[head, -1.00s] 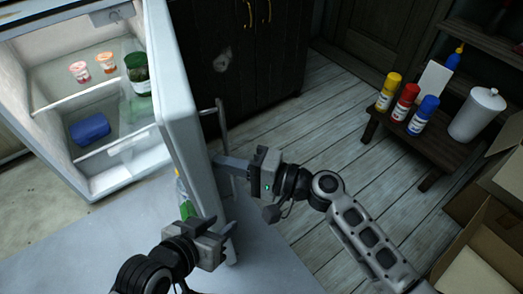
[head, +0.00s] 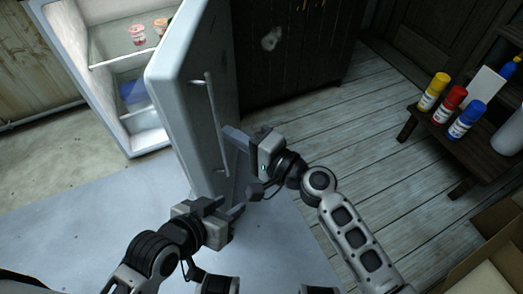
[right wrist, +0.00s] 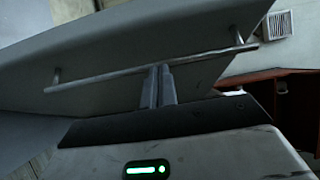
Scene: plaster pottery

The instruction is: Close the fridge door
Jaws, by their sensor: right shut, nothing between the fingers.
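The white fridge (head: 122,140) stands at the upper left with its interior showing, so its door (head: 180,85) is open. The door's outer face, with a long metal handle (head: 214,100), is turned toward my right arm. My right gripper (head: 229,135) is shut and empty near the handle's lower end. In the right wrist view its fingertips (right wrist: 157,70) overlap the handle bar (right wrist: 110,75); I cannot tell whether they touch. My left gripper (head: 228,205) is open by the door's lower edge, its fingers apart and empty.
Small cups (head: 138,36) and a blue container (head: 132,92) sit inside the fridge. A dark cabinet (head: 290,50) stands behind the door. A low wooden stool (head: 445,135) with yellow, red and blue bottles stands at the right. Plank floor between is clear.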

